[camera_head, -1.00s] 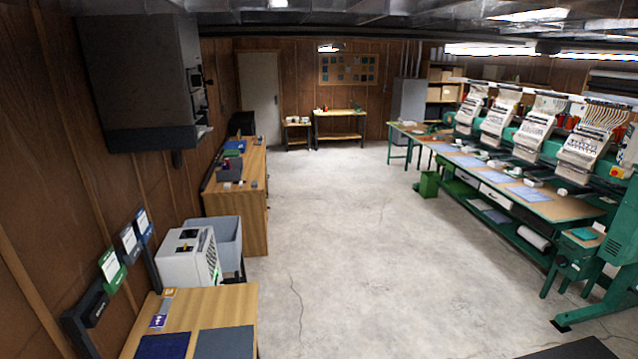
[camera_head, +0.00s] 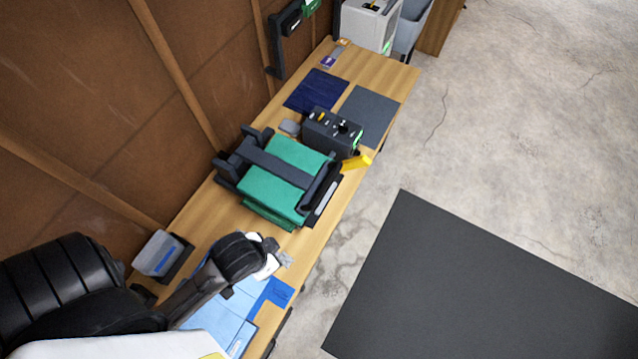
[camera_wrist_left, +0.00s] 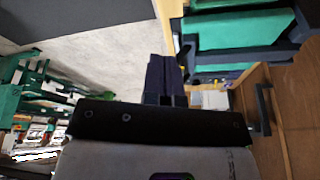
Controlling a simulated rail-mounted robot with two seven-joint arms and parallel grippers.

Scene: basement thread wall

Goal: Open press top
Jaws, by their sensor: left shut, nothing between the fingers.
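The press (camera_head: 285,170) is on the wooden bench, with a green top in a dark frame lying down over a green lower part. My right gripper is not in view.
Blue sheets (camera_head: 225,318) and a grey box (camera_head: 160,254) lie on the near bench. A navy mat (camera_head: 317,92) and a grey mat (camera_head: 370,115) lie beyond the press. The wood wall (camera_head: 90,110) runs behind. Floor to the right, with a black mat (camera_head: 490,285), is clear.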

